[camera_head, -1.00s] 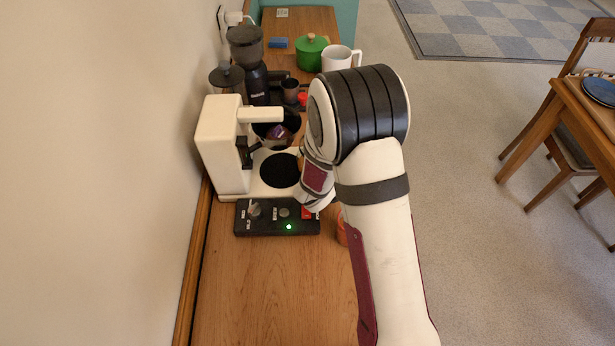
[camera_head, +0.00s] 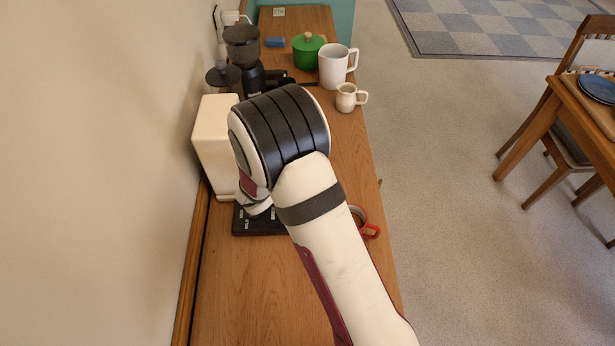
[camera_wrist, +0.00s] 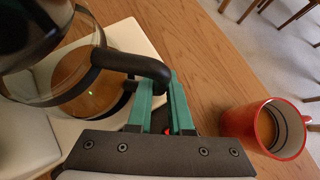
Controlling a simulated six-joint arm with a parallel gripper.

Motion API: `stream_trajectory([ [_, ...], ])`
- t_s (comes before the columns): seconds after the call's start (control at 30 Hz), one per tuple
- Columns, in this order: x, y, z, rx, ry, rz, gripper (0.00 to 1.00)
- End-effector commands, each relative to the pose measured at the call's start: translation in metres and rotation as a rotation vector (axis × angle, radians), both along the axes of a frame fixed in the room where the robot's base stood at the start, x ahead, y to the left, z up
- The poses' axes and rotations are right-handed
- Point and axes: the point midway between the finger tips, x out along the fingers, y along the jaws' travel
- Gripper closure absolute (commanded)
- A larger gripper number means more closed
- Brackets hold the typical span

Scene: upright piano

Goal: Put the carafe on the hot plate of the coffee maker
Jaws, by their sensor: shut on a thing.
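The carafe (camera_wrist: 85,80), clear glass with a black band and black handle (camera_wrist: 135,62), fills the upper left of the wrist view. My gripper (camera_wrist: 163,88) has its green fingers shut on the handle's end. The coffee maker's white body (camera_head: 212,140) stands by the wall in the head view. My arm hides its front, the hot plate and the carafe there. In the wrist view, the white base (camera_wrist: 140,38) shows behind and beside the carafe. I cannot tell whether the carafe touches the plate.
A red mug (camera_wrist: 268,128) stands close right of my gripper; it also shows in the head view (camera_head: 371,231). The black control panel (camera_head: 258,222) is in front. A cream jug (camera_head: 346,98), white mug (camera_head: 335,66), green pot (camera_head: 307,50) and grinder (camera_head: 243,48) stand farther back.

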Motion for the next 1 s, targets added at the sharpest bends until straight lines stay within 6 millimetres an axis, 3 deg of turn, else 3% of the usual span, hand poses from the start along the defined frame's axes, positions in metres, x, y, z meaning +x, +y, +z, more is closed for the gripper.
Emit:
stream_trajectory([
  [0.17,0.0,0.0,-0.001,0.0,-0.001,-0.001,1.0],
  [0.2,0.0,0.0,-0.002,0.0,0.0,0.0,0.76],
  [0.33,0.0,0.0,-0.002,0.0,0.0,0.0,0.53],
  [0.67,0.0,0.0,0.001,0.001,-0.002,0.0,0.52],
  [1.0,-0.043,0.031,0.051,0.002,-0.005,0.004,0.52],
])
